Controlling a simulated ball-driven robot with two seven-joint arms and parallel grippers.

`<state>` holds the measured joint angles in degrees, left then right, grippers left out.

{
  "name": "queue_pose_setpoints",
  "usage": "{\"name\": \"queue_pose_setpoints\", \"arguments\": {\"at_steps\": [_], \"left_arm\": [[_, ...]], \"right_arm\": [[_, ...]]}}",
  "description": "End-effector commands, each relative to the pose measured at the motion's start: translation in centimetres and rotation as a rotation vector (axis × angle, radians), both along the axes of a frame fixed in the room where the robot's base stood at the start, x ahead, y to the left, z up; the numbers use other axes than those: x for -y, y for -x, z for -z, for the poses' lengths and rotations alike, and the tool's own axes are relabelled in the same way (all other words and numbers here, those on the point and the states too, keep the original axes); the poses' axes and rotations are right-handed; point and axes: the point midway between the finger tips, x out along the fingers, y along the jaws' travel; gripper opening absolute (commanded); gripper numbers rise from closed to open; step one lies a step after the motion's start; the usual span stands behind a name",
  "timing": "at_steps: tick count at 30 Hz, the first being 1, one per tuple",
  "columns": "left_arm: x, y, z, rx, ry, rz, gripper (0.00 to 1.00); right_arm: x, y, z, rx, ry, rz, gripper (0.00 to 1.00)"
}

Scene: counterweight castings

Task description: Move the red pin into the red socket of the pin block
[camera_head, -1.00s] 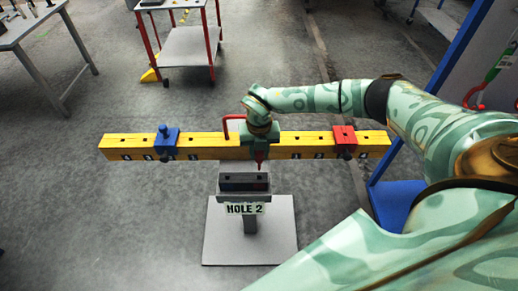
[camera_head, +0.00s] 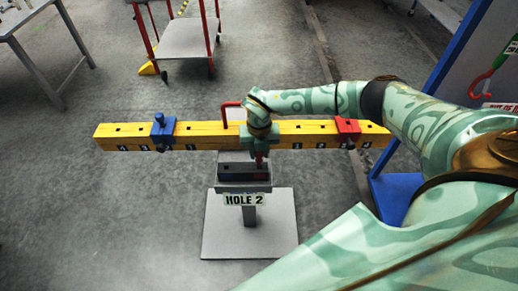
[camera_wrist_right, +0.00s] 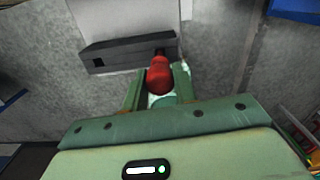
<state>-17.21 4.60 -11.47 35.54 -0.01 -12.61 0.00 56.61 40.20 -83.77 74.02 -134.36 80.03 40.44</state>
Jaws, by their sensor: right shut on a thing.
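The red pin (camera_wrist_right: 159,76) is between the fingers of my right gripper (camera_wrist_right: 158,92), which is shut on it. In the head view the red pin (camera_head: 259,158) shows below the right gripper (camera_head: 260,148), at the right end of the dark pin block (camera_head: 232,171). In the wrist view the pin block (camera_wrist_right: 125,55) lies just beyond the pin, with a dark hole near each end. The pin's tip is near the right hole; I cannot tell whether it is inside. My left gripper is not in view.
A yellow beam (camera_head: 210,135) runs crosswise behind the block, carrying a blue slider (camera_head: 163,131) and a red slider (camera_head: 347,128). The block sits on a grey stand (camera_head: 280,225) labelled HOLE 2. A blue-framed panel (camera_head: 450,75) stands at the right.

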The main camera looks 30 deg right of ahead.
Motion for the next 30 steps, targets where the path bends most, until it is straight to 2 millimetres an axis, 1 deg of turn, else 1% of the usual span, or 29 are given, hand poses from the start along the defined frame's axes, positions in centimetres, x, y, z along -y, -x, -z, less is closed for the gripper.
{"name": "queue_pose_setpoints", "arguments": {"at_steps": [1, 6, 15, 21, 30], "left_arm": [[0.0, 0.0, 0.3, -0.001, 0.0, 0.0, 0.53], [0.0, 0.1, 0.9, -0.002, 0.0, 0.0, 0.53], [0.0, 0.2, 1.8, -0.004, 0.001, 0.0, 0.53], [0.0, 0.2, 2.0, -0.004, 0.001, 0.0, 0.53], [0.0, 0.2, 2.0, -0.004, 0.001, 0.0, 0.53]], "right_arm": [[0.0, 0.0, 0.5, -0.001, 0.0, 0.0, 0.03], [0.0, 0.0, 1.5, 0.0, -0.001, 0.0, 0.03], [0.0, 0.0, 3.0, 0.0, 0.0, 0.0, 0.03], [0.0, 0.0, 3.3, 0.0, 0.0, 0.0, 0.03], [0.0, 0.0, 3.4, 0.0, -0.001, 0.0, 0.03]]}}
